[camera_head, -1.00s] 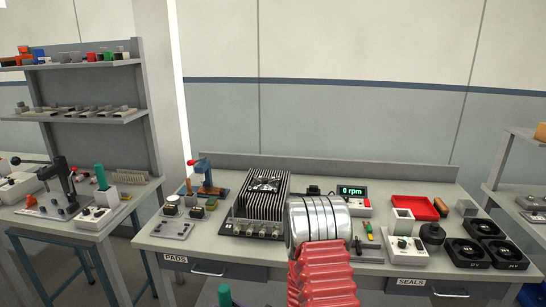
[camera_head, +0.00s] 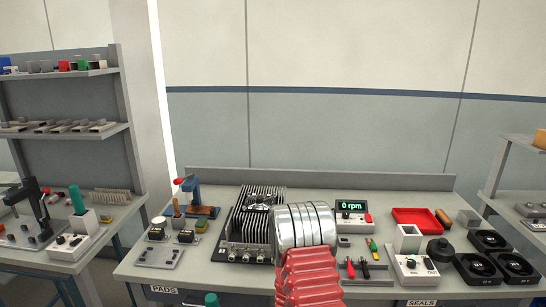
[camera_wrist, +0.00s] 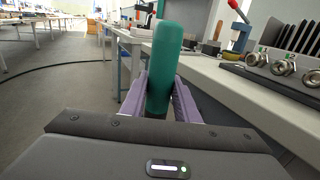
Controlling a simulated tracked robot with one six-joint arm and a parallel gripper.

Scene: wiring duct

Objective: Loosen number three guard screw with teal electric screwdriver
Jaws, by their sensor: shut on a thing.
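My gripper (camera_wrist: 158,98), with pale purple fingers, is shut on the teal screwdriver (camera_wrist: 166,60) in the wrist view. The handle stands up between the fingers; its lower end is hidden. In the head view only its teal top (camera_head: 212,299) shows at the bottom edge, in front of the bench. The finned black unit (camera_head: 250,232) stands on the bench, with a fan guard (camera_head: 260,203) on top. The guard's screws and their numbers are too small to make out. In the wrist view the unit's front (camera_wrist: 287,66) shows at the right, apart from the screwdriver.
My arm covers the bench's middle front. A 0 rpm display unit (camera_head: 351,207), a red tray (camera_head: 417,220), a white box unit (camera_head: 412,265) and black fans (camera_head: 490,242) stand right. A blue press (camera_head: 200,196) stands left. Another teal-handled tool (camera_head: 77,200) is on the left bench.

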